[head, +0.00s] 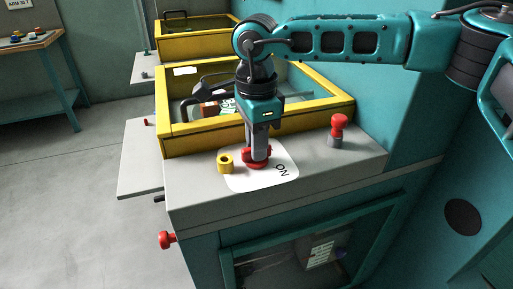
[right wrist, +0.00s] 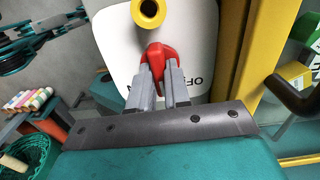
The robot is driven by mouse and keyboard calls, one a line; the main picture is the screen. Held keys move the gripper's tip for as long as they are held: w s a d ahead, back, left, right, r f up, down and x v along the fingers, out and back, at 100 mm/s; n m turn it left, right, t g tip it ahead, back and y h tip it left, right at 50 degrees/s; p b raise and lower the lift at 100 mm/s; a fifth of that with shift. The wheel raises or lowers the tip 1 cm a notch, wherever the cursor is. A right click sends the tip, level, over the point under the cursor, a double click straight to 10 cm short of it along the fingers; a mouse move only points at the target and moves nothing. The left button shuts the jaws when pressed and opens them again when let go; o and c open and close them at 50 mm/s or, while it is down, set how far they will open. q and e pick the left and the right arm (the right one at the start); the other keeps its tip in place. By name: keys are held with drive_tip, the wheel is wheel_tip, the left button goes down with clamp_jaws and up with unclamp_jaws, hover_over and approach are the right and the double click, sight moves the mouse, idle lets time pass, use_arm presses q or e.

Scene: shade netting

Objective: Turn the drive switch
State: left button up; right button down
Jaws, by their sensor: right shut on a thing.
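The drive switch is a red knob (head: 256,163) on a white label plate (head: 287,181) marked "ON", on top of the grey cabinet. It also shows in the right wrist view (right wrist: 158,53), where "OFF" can be read beside it on the plate. My right gripper (head: 258,152) points down from above, its fingers (right wrist: 160,88) shut on the red knob. The fingers hide part of the knob and of the plate. My left gripper is not in view.
A yellow ring-shaped part (head: 225,162) stands just left of the switch. A red-topped button (head: 338,124) stands to the right. A yellow-framed box (head: 190,142) lies behind. A red knob (head: 166,240) sticks out at the cabinet's left side. The floor at left is clear.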

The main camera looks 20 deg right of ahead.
drive_tip(key=m+b, duration=0.2)
drive_tip(key=m, duration=0.2)
drive_tip(key=shift+f+m, duration=0.1)
drive_tip(key=shift+m, duration=0.3)
drive_tip(key=shift+m+b, duration=0.3)
drive_tip(key=shift+m, duration=1.4)
drive_tip(key=shift+m+b, duration=0.3)
drive_tip(key=shift+m, duration=0.2)
drive_tip(key=c, duration=1.1)
unclamp_jaws()
